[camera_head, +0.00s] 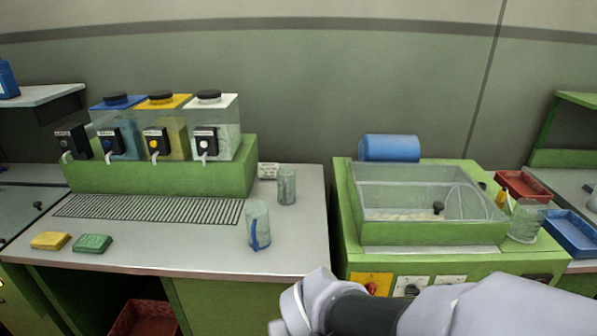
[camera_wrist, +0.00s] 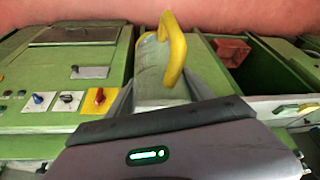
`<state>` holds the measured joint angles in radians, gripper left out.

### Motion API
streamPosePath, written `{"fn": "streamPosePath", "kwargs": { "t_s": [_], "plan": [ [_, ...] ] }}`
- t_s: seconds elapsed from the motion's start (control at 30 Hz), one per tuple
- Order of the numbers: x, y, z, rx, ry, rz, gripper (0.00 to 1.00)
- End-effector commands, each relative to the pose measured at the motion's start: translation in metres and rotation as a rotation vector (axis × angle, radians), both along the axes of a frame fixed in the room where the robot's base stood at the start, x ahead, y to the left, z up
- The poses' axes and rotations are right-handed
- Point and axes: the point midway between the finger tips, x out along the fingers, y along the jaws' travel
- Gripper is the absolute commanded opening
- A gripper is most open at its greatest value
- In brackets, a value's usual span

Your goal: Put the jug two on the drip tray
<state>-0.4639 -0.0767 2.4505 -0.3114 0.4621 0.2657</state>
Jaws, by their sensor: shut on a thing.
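My gripper (camera_wrist: 160,96) is shut on a translucent grey-green jug (camera_wrist: 152,68) with a yellow handle (camera_wrist: 175,45). In the head view my wrist is at the bottom edge, and the held jug is not visible there. The drip tray (camera_head: 150,208) is a dark slatted grille on the left counter, in front of the dispensers, with nothing on it. Another clear jug with a blue handle (camera_head: 258,228) stands upright right of the grille. A clear vessel (camera_head: 286,185) stands behind it. I cannot read any number on them.
Several dispensers stand on a green block (camera_head: 160,172) behind the grille. Yellow (camera_head: 50,240) and green (camera_head: 92,243) sponges lie at the counter's front. A red bin (camera_wrist: 232,50) shows below.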

Motion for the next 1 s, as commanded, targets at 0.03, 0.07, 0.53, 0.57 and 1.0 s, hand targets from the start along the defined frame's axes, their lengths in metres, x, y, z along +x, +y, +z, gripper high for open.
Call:
{"fn": "streamPosePath", "kwargs": {
  "t_s": [0.03, 0.07, 0.53, 0.57, 1.0],
  "plan": [
    [0.011, -0.009, -0.003, 0.0, 0.004, -0.027, 0.18],
    [0.019, -0.015, -0.005, 0.0, 0.003, -0.04, 0.18],
    [0.112, -0.134, -0.042, -0.004, -0.007, -0.243, 0.18],
    [0.111, -0.137, -0.047, -0.005, -0.007, -0.245, 0.18],
    [0.075, -0.139, -0.092, -0.004, -0.012, -0.248, 0.18]
  ]
}}
